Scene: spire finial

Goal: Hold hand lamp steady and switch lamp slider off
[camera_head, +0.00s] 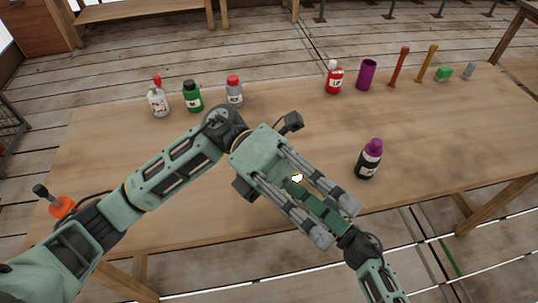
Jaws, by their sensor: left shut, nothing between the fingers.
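A dark green object (322,213), which looks like the hand lamp, shows between the long finger bars of my left gripper (336,223) in the head view. A bright white glow (297,178) shows at its upper left end, so the lamp appears lit. My left gripper is over the table's front part and is shut with nothing gripped. I cannot tell whether it touches the lamp. My right arm comes up from the bottom right to the lamp's lower end; its fingers cannot be made out. The lamp slider cannot be made out.
On the wooden table (430,150), a black bottle with purple cap (369,160) stands right of my left gripper. An orange-based device (61,207) is at the left edge.

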